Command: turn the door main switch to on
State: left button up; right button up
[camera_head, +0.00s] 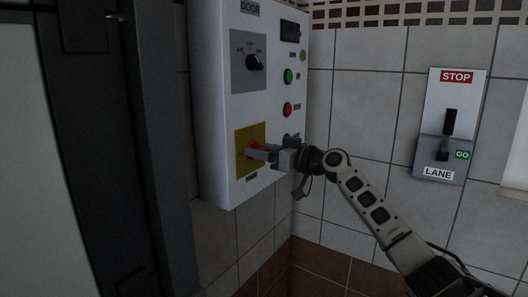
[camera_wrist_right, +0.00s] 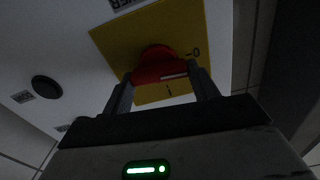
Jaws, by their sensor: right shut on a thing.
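The door box (camera_head: 216,107) is a white wall panel labelled DOOR. Low on its front is a yellow plate (camera_head: 241,163) with the red main switch knob (camera_head: 253,147). My right gripper (camera_head: 258,153) reaches in from the right and is shut on the knob. In the right wrist view, its two fingers straddle the red knob (camera_wrist_right: 158,65) in front of the yellow plate (camera_wrist_right: 120,45). The knob has a white line at its right side; O is marked on the plate to the right and I below. My left gripper is not in view.
Above the plate is a black selector (camera_head: 254,63), with a green button (camera_head: 288,76) and a red button (camera_head: 288,109) to the right. A STOP/GO lane switch box (camera_head: 449,125) hangs on the tiled wall. A dark door frame (camera_head: 150,120) stands at left.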

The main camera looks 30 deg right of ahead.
pick_arm(q)
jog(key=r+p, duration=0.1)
jog(key=p, duration=0.2)
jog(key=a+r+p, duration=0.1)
jog(key=p, duration=0.2)
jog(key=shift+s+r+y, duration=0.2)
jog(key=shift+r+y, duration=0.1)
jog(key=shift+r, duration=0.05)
pick_arm(e)
jog(key=m, duration=1.6)
jog(key=shift+w+d+f+m, duration=0.1)
jog(key=shift+d+f+m, duration=0.15)
jog(key=shift+m, duration=0.15)
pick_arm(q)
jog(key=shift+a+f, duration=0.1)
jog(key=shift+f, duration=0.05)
pick_arm(e)
jog(key=o, duration=1)
